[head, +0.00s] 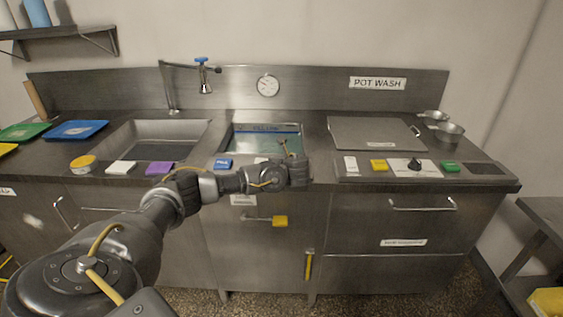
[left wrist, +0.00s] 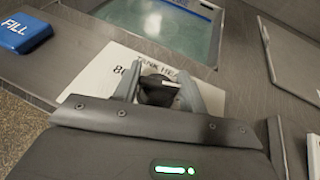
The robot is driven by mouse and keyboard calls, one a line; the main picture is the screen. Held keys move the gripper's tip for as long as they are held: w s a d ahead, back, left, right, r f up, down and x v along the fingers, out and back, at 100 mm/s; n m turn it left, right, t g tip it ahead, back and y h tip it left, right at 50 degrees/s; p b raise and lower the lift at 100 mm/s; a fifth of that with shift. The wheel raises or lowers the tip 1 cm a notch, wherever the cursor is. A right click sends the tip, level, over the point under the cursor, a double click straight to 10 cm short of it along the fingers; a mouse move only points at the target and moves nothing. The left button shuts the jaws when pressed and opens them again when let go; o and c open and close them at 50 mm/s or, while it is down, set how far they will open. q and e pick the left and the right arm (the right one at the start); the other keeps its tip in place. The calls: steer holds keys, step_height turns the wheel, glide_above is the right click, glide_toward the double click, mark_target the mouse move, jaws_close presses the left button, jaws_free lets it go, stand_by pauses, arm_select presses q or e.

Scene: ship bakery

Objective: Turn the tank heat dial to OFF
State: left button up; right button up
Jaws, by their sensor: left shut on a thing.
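The tank heat dial (left wrist: 157,92) is a black knob on a white plate (left wrist: 93,75), whose lettering reads "TANK HE…" with "80" or similar at its left, the rest being covered. In the left wrist view, my left gripper (left wrist: 160,88) has its two grey fingers shut on the knob, one on each side. A pale pointer line shows on the knob, but I cannot tell which mark it faces. In the head view my left gripper (head: 300,172) is at the counter's front edge, before the water tank (head: 265,130), and hides the dial. My right gripper is not in view.
A blue FILL button (head: 222,163) is left of the gripper; it also shows in the left wrist view (left wrist: 22,32). Another black dial (head: 414,165) sits right, between yellow (head: 378,165) and green (head: 450,167) blocks. A flat metal lid (head: 375,132) lies behind them.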

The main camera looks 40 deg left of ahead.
arm_select(q)
steer(key=o, duration=1)
steer(key=b+v, duration=0.1)
steer(key=v, duration=0.9)
steer(key=shift+s+d+r, duration=0.1)
steer(key=shift+s+d, duration=0.15)
steer(key=shift+d, duration=0.05)
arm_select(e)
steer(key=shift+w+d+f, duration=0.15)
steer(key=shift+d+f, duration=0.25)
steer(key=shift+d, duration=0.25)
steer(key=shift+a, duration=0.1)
